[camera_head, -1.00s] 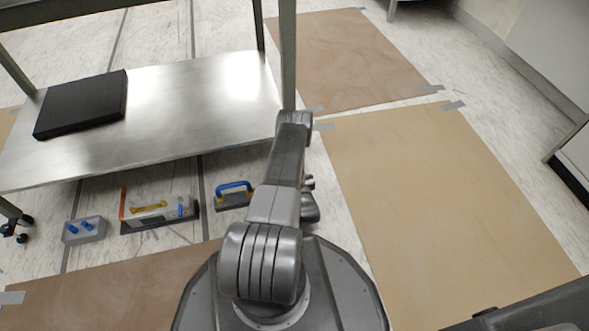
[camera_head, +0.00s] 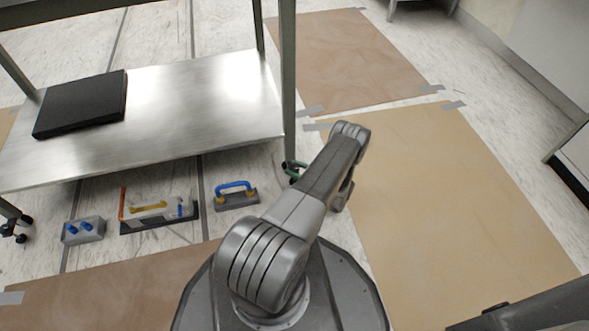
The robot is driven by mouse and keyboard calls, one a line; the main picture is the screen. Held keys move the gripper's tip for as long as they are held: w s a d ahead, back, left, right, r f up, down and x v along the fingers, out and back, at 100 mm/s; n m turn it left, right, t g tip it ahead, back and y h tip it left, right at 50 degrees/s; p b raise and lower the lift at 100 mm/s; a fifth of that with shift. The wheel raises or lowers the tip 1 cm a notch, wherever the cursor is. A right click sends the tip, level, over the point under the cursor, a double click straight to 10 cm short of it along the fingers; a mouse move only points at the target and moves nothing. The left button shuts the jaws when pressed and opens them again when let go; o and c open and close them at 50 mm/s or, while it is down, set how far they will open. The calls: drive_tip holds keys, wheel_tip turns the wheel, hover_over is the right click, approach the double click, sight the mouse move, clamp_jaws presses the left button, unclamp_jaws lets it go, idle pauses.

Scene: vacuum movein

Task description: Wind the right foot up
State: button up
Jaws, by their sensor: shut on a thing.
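The right foot (camera_head: 293,171), with green and dark parts, is at the base of the steel table's right front leg (camera_head: 288,75). It stands low by the floor, and my forearm partly covers its right side. My arm reaches up and right, bends at its far joint, and folds back down on the right of the forearm. My gripper's fingers are hidden behind my own arm, so their contact with the foot does not show. The table's left foot (camera_head: 15,226) is dark and stands on the floor at the far left.
A steel shelf (camera_head: 200,105) carries a black flat box (camera_head: 82,103). On the floor before it are a grey block with blue knobs (camera_head: 83,230), a tool case (camera_head: 158,212) and a blue-handled float (camera_head: 236,195). Taped brown boards (camera_head: 450,200) cover the floor to the right.

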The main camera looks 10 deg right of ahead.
drive_tip(key=shift+n+g+y, duration=1.1)
drive_tip(key=shift+n+g, duration=0.2)
drive_tip(key=shift+g, duration=0.5)
drive_tip(key=o, duration=1)
drive_tip(key=shift+c, duration=0.2)
